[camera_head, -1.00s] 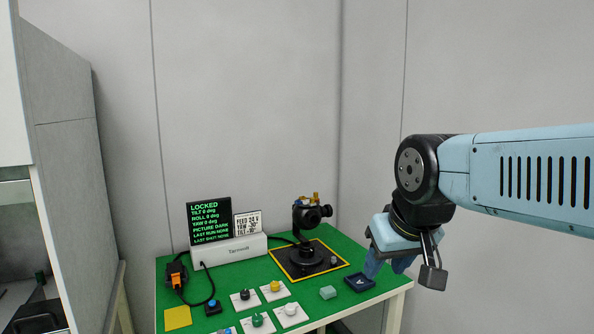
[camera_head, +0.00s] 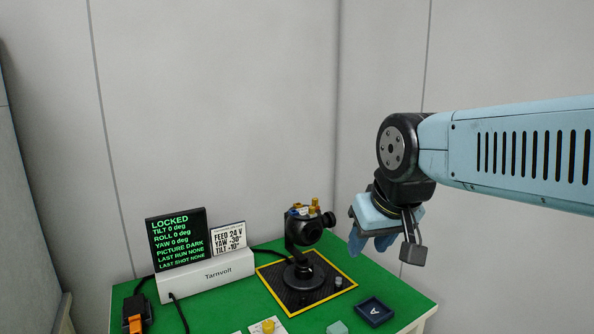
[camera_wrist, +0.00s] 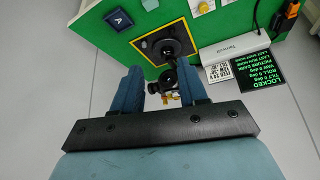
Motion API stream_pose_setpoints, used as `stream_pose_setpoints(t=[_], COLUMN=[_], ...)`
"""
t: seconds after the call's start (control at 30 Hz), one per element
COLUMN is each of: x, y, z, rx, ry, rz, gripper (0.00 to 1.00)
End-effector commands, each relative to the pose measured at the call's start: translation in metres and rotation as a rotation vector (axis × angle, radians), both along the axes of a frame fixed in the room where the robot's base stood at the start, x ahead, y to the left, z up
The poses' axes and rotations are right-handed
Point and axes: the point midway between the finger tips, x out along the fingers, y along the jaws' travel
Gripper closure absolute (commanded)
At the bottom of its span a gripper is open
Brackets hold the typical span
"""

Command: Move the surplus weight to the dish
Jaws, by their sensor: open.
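The dark camera gimbal (camera_head: 303,252) stands on a black mat with a yellow border. Small brass-coloured weights (camera_head: 315,206) sit at its top, beside small blue and white parts; I cannot tell which weight is surplus. In the wrist view the gimbal (camera_wrist: 168,70) shows beyond and between my fingers. The dark blue square dish (camera_head: 375,312) marked A lies right of the mat, and it also shows in the wrist view (camera_wrist: 118,20). No weight is visible in it. My gripper (camera_head: 369,246) is open and empty, right of the gimbal; its blue fingers (camera_wrist: 160,74) are apart.
A white Tarnvolt console (camera_head: 207,276) with a LOCKED screen (camera_head: 179,239) and a feed card (camera_head: 228,239) stands left. A small grey piece (camera_head: 338,281) lies on the mat. A teal block (camera_head: 338,327) and a yellow knob (camera_head: 267,326) are at the front. Grey walls stand behind.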

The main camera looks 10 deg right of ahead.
Motion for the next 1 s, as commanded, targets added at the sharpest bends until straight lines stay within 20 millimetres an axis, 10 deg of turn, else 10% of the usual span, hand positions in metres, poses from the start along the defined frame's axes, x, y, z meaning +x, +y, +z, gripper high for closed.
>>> stream_pose_setpoints(t=[0.57,1.0], x=[0.014,0.153], y=[-0.001,-0.007], z=[0.006,0.037], rx=[0.005,0.020], ry=[0.003,0.008], rz=[-0.011,-0.146], gripper=[0.48,0.48])
